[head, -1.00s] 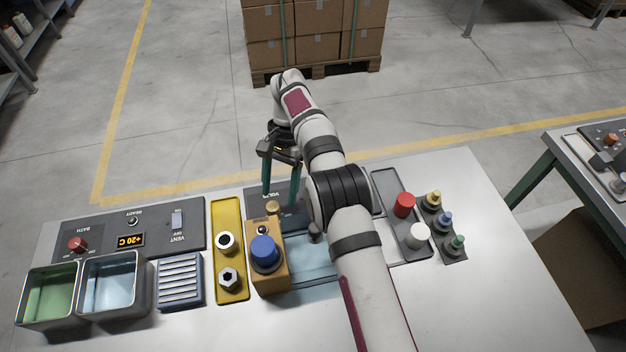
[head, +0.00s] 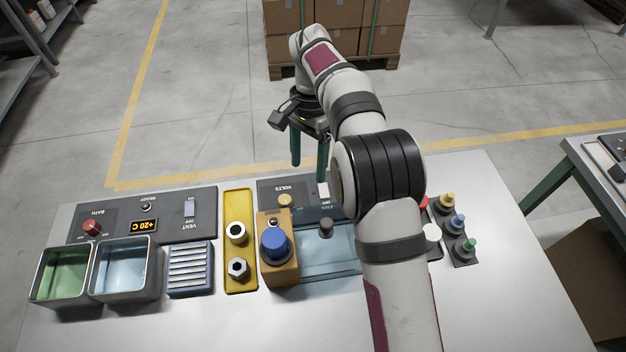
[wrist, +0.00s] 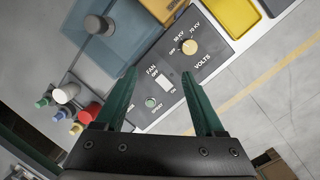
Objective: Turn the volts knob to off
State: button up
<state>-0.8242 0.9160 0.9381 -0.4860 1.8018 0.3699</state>
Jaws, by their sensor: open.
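The volts knob (head: 285,200) is a small round tan knob on a dark panel (head: 262,194). In the wrist view the volts knob (wrist: 190,47) has OFF, 50 KV and 70 KV marks around it; I cannot clearly make out its pointer. My gripper (head: 309,166) has two green fingers. It is open and empty, raised above the panel's far edge, and apart from the knob. In the wrist view my gripper (wrist: 158,72) spreads over the white fan switch (wrist: 163,79), with the knob beyond the right fingertip.
A tan block with a blue knob (head: 274,244) stands just in front of the volts knob. A yellow tray (head: 240,210) lies to its left, and a pale blue glass hood (head: 328,250) to its right. Colored stoppers (head: 457,223) stand further right. Open floor lies behind the table.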

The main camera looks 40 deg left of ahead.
aim_at(284, 199)
jog(key=s+a+r+m+t, duration=0.2)
jog(key=s+a, duration=0.1)
jog(key=a, duration=0.3)
jog(key=f, duration=1)
jog(key=d+f, duration=0.1)
jog(key=f, duration=0.4)
jog(key=shift+s+f, duration=0.1)
jog(key=shift+s, duration=0.1)
grip_shut()
